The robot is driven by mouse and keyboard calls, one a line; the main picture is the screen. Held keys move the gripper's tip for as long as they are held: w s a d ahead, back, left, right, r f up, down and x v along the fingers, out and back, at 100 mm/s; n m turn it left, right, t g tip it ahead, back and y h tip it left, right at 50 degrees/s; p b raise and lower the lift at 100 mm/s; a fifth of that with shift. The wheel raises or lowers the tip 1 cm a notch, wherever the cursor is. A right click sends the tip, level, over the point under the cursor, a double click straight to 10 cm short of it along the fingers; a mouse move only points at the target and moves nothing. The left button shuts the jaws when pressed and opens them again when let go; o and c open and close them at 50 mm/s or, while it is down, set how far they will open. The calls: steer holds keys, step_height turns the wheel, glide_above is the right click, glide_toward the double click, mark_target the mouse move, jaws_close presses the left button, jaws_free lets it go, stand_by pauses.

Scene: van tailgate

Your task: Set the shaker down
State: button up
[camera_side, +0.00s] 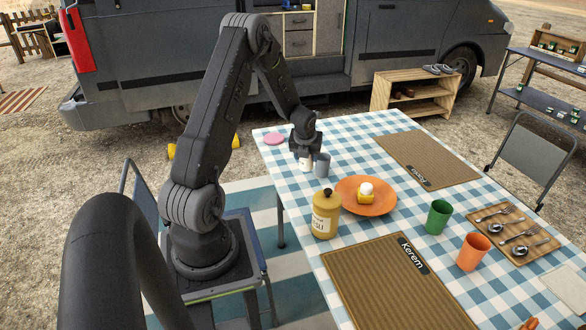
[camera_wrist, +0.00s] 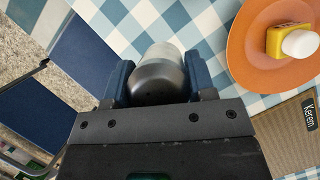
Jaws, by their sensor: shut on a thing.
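The shaker (camera_wrist: 160,78), with a grey metal top and a white body, is between the two blue fingers of my gripper (camera_wrist: 158,84) in the wrist view. My gripper is shut on it. In the side view the white lower part of the shaker (camera_side: 305,164) shows below my gripper (camera_side: 305,152), over the far left part of the table (camera_side: 281,165). It looks upright and close to the checked cloth. I cannot tell whether its base touches the cloth.
A pink disc (camera_side: 273,139) lies behind to the left. A yellow jar (camera_side: 325,215) and an orange plate (camera_side: 372,206) with a yellow, white-topped thing (camera_side: 366,193) are nearer the camera. Cloth behind the plate is clear.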

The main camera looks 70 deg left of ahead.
steer(key=s+a+f+n+g, duration=0.1)
steer(key=a+n+g, duration=0.3)
steer(key=a+n, duration=0.75)
steer(key=shift+m, duration=0.95)
steer(key=shift+w+x, duration=0.2)
steer(key=shift+x, duration=1.25)
steer(key=shift+w+x, duration=0.25)
steer(key=shift+x, duration=1.15)
steer(key=shift+w+x, duration=0.2)
steer(key=shift+x, duration=1.25)
steer(key=shift+f, duration=0.15)
steer(key=o, duration=0.9)
steer(key=shift+f, duration=0.1)
steer(key=shift+o, duration=0.2)
